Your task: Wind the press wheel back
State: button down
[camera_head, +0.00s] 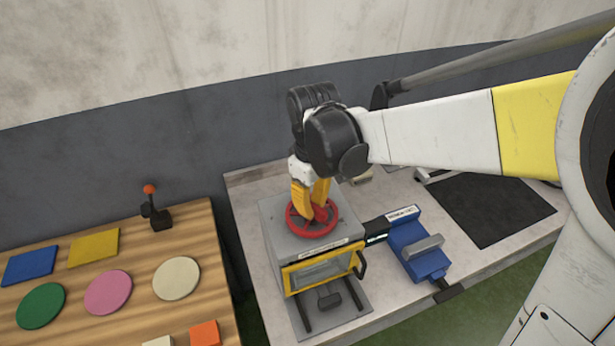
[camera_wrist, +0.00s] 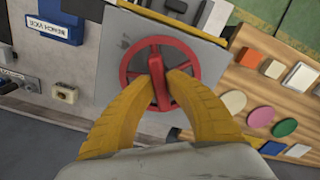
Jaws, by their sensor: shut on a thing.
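The red press wheel (camera_head: 335,221) lies flat on top of the grey press box (camera_head: 277,239), which has a yellow-framed front window. My gripper (camera_head: 319,206) reaches down from above onto the wheel. In the wrist view, the wheel (camera_wrist: 133,46) shows as a red ring with a raised red bar across its middle. The two yellow fingers of my gripper (camera_wrist: 159,83) are shut on this bar, one on each side. My gripper hides part of the wheel in the head view.
A blue bench vice (camera_head: 413,246) stands right of the press. A black mat (camera_head: 497,208) lies further right on the bench. At left, a wooden table (camera_head: 128,281) holds coloured discs, tiles and a lever with an orange knob (camera_head: 149,189).

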aim_at(312, 204)
jog(key=n, duration=0.5)
jog(key=shift+n, duration=0.3)
jog(key=n, duration=0.5)
jog(key=shift+n, duration=0.3)
jog(key=c, duration=1.4)
grip_release()
notch_tip(312, 204, up, 12)
